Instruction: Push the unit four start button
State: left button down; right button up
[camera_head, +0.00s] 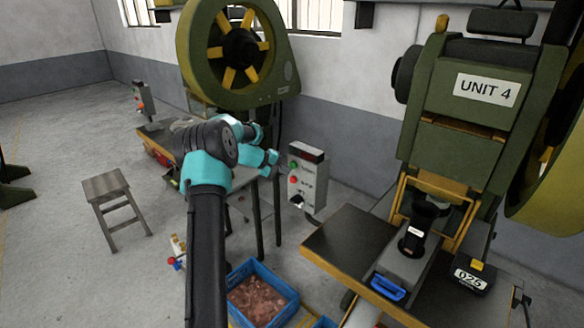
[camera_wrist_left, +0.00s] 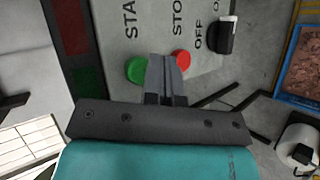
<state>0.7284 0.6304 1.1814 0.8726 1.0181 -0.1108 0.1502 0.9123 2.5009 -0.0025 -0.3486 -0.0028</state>
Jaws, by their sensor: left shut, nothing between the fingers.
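A grey control box (camera_head: 307,178) stands left of the green press marked UNIT 4 (camera_head: 487,90). It has a green button (camera_head: 294,164), a red button (camera_head: 293,180) and a black switch (camera_head: 296,198). My left gripper (camera_head: 271,158) is just left of the box, its fingertips hard to make out in the head view. In the left wrist view my shut, empty fingers (camera_wrist_left: 166,62) lie between the green START button (camera_wrist_left: 137,70) and the red STOP button (camera_wrist_left: 182,59), partly over the green one's edge. I cannot tell whether they touch it. My right gripper is not in view.
A blue crate (camera_head: 288,310) of copper pieces is on the floor below my arm. A wooden stool (camera_head: 105,184) stands at left. The press's dark table (camera_head: 345,245) is at right. Another press with a yellow-spoked wheel (camera_head: 216,55) stands behind, with its own control box (camera_head: 143,97).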

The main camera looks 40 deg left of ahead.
pick_arm(q)
jog(key=shift+w, duration=0.1)
dwell(0.4)
jog(key=shift+w, duration=0.35)
jog(key=shift+w, duration=0.45)
dwell(1.1)
jog(key=shift+s, duration=0.9)
jog(key=s, duration=0.5)
jog(key=shift+d, duration=0.1)
dwell(0.9)
